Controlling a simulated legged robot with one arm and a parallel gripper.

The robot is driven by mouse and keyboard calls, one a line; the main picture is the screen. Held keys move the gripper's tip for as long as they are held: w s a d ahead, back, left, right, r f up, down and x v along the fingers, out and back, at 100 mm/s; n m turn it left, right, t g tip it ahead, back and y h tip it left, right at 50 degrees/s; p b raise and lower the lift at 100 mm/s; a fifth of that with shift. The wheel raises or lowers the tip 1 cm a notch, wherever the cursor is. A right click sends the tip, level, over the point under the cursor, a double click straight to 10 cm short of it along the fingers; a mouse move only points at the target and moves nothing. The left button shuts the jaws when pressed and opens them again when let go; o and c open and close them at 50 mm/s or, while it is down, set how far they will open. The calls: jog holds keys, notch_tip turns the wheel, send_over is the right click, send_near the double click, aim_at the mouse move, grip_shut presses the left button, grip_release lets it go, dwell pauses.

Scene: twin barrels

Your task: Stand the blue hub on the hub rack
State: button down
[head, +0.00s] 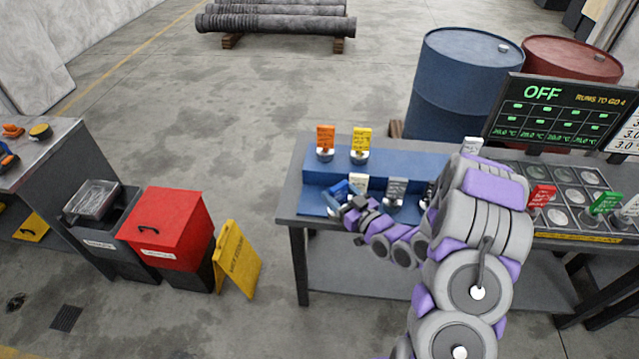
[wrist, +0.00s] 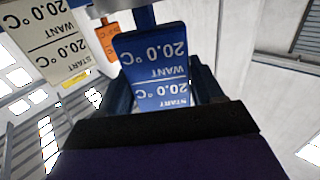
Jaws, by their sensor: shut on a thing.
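The blue hub (head: 338,192) has a blue tag and is tilted in the head view, at the front left of the blue stepped hub rack (head: 315,176). My gripper (head: 350,206) is shut on it. In the wrist view the blue hub's tag (wrist: 155,65) sits between the dark jaws (wrist: 160,95) and reads 20.0 °C, upside down. I cannot tell whether the hub touches the rack. The rack's upper step bears an orange hub (head: 325,140) and a yellow hub (head: 360,143). Its lower step bears a white hub (head: 359,184) and a grey hub (head: 396,190), close to my gripper.
My arm hides the rack's right part. A black tray (head: 575,237) with round pads, a red hub (head: 540,197) and a green hub (head: 606,204) is at the right, before a screen (head: 560,108) reading OFF. A yellow floor sign (head: 238,258) and red bin (head: 168,228) stand left.

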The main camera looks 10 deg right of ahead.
jog(key=w+a+f+b, duration=0.1)
jog(key=w, duration=0.2)
jog(key=w+a+f, duration=0.1)
jog(key=w+f, duration=0.1)
jog(key=w, duration=0.2)
jog(key=w+a+f+b, duration=0.1)
jog(key=w, duration=0.3)
jog(key=shift+a+f+b, duration=0.15)
jog(key=shift+f+b, duration=0.2)
jog(key=shift+r, duration=0.1)
jog(key=shift+c, duration=2.2)
grip_release()
jog(key=p+v, duration=0.2)
jog(key=v, duration=1)
